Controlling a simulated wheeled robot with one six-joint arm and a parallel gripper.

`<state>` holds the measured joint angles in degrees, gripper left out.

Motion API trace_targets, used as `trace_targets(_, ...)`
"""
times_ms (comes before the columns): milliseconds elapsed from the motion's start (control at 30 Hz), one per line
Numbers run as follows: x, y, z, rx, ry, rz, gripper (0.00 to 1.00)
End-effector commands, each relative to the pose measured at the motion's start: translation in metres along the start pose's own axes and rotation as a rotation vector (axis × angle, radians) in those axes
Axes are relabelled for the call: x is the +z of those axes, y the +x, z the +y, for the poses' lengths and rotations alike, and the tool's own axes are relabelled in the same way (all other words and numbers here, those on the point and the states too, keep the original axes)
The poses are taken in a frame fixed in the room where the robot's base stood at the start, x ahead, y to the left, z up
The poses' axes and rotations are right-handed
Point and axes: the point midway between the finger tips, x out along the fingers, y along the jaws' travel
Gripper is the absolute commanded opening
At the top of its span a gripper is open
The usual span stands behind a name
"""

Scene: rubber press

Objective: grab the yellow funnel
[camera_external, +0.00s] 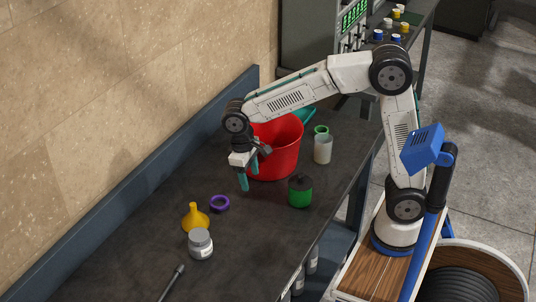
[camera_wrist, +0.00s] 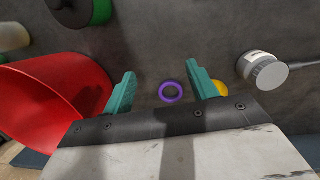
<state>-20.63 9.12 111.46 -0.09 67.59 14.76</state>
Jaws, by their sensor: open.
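The yellow funnel (camera_external: 195,220) stands on the dark bench with its spout up, in front of the blue back edge. In the wrist view only a small part of the funnel (camera_wrist: 221,88) shows, just right of the right finger, which hides some of it. My gripper (camera_external: 248,180) is open and empty, fingers pointing down, above the bench beside the red bucket and to the upper right of the funnel. In the wrist view its teal fingers (camera_wrist: 162,90) are spread apart, with the purple ring seen between them.
A purple ring (camera_external: 220,203) lies close to the funnel on the gripper's side. A grey-lidded jar (camera_external: 200,244) stands close in front of the funnel. The red bucket (camera_external: 285,150), a green bottle (camera_external: 300,192) and a whitish container (camera_external: 323,150) stand to the right.

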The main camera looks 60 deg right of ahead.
Motion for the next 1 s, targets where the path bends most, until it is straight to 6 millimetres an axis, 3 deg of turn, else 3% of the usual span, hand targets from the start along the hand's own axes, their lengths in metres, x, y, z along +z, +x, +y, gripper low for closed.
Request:
trace_targets(33,-0.024,0.008,-0.018,0.004,0.012,-0.003,0.58)
trace_targets(100,-0.053,0.016,-0.04,0.005,0.042,0.005,0.58)
trace_targets(267,-0.109,0.025,-0.079,-0.008,0.135,0.046,0.58)
trace_targets(333,-0.131,0.017,-0.088,-0.026,0.196,0.081,0.58)
trace_targets(400,-0.145,-0.003,-0.093,-0.053,0.26,0.128,0.58)
trace_targets(567,-0.146,0.003,-0.093,-0.059,0.328,0.129,0.58)
trace_targets(1000,-0.153,0.05,-0.102,-0.059,0.326,0.128,0.58)
